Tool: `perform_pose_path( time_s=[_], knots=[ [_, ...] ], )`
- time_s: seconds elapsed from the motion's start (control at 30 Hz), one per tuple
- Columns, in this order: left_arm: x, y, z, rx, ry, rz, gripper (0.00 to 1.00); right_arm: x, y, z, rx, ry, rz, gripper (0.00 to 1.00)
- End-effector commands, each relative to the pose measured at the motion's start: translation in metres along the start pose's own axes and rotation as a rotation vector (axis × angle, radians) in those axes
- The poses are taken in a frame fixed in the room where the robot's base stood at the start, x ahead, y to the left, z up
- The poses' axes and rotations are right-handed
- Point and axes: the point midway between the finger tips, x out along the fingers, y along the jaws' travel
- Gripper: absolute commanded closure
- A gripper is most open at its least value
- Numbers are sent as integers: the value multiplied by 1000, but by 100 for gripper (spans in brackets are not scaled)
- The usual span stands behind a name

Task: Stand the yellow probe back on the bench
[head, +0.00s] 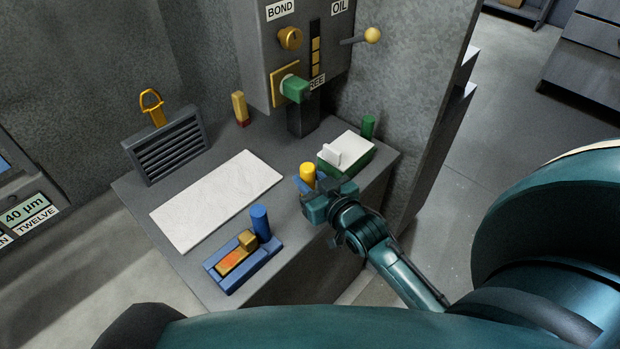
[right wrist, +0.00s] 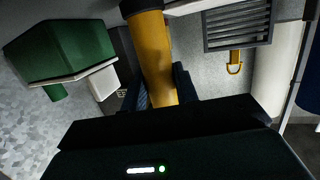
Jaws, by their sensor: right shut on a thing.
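The yellow probe (head: 307,173) is a yellow cylinder held near the bench's front right edge, with its top end showing in the head view. My right gripper (head: 328,199) is shut on it. In the right wrist view the probe (right wrist: 153,50) rises between the fingers (right wrist: 160,88), close to upright in the head view. Its lower end is hidden by the gripper, so I cannot tell whether it touches the bench (head: 292,222). My left gripper is not in view.
A green box with a white top (head: 360,146) and a green cylinder (head: 368,127) stand close behind the gripper. A blue tray (head: 225,285) with a blue cylinder (head: 261,221) is at front left.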

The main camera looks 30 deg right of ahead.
Motion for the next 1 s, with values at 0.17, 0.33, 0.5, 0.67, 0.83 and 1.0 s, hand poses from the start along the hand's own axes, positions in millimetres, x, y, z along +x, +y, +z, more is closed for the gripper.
perform_pose_path(
  time_s=[0.17,0.33,0.5,0.67,0.83,1.0],
  knots=[
    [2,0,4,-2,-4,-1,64,1,0,2,0,2,0,100],
    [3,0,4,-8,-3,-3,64,1,0,5,0,2,0,100],
    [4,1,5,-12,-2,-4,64,2,0,7,0,3,0,100],
    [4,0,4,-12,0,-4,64,2,0,8,0,3,0,66],
    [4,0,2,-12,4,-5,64,2,0,8,0,2,0,52],
    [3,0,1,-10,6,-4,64,2,0,8,0,1,0,45]
  ],
)
